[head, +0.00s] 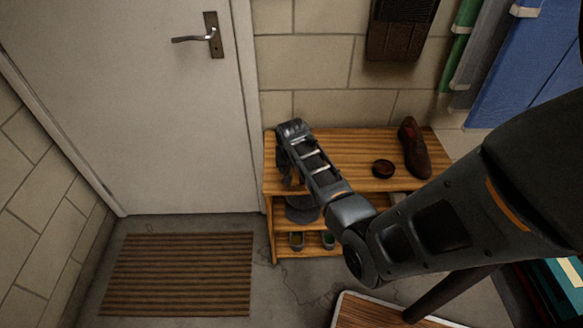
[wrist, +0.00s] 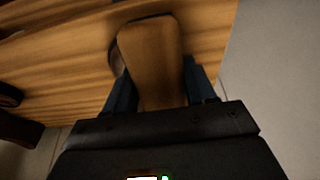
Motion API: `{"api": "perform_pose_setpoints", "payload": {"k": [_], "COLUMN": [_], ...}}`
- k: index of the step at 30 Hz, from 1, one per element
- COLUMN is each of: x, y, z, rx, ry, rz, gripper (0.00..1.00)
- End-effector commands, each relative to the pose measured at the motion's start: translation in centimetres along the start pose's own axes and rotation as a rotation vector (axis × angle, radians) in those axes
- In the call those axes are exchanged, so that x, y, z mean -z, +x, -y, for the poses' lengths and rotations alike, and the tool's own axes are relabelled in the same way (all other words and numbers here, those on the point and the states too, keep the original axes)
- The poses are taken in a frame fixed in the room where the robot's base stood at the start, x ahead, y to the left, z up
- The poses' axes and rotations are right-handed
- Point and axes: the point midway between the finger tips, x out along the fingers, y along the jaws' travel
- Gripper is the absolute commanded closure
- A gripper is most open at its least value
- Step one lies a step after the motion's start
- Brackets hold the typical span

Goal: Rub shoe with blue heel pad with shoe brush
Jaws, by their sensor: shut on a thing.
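My gripper (wrist: 158,88) is shut on the wooden shoe brush (wrist: 150,48), whose smooth brown back faces the wrist camera. In the head view my gripper (head: 291,180) is over the left end of the wooden rack's top, mostly hidden by my arm. A rounded edge (wrist: 115,62) shows just left of the brush in the wrist view; I cannot tell what it is. A brown shoe with a red inside (head: 416,148) stands at the right of the rack top. I cannot make out a blue heel pad in either view.
The wooden rack (head: 340,140) stands against the block wall. Shoes (head: 297,240) stand on the lower shelf. A door (head: 150,110) and a striped mat (head: 180,273) are at left. Cloths hang at right.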

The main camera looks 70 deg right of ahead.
Motion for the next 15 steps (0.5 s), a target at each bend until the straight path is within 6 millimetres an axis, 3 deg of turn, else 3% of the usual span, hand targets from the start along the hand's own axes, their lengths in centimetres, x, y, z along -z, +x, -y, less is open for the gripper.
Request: {"api": "perform_pose_setpoints", "payload": {"k": [15], "x": [0.0], "y": [-0.3], "z": [-3.1], "rx": [-0.002], "ry": [0.002], "rz": [0.002], "gripper": [0.69]}}
